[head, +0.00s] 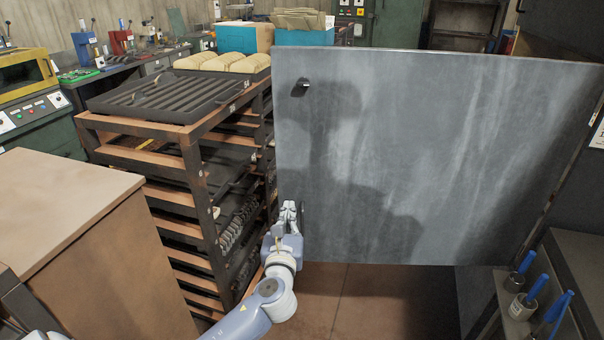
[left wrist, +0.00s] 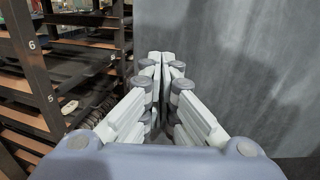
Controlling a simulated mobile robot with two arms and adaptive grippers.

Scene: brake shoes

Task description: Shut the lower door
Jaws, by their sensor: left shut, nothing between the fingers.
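A large grey metal door (head: 440,150) stands open across the right half of the head view, with a small dark knob (head: 302,87) near its upper left corner. It also fills the right side of the left wrist view (left wrist: 235,65). My left gripper (head: 291,208) is at the door's lower left edge, and its fingers are shut with nothing between them. In the left wrist view the fingertips (left wrist: 160,58) overlap the door's edge; I cannot tell whether they touch it. My right gripper is not in view.
A rack (head: 195,170) with several trays stands close left of the door. A wooden cabinet (head: 75,225) is at the front left. A dark stand (head: 575,265) with blue-handled tools (head: 527,290) is at the lower right. Some floor (head: 360,300) is clear below the door.

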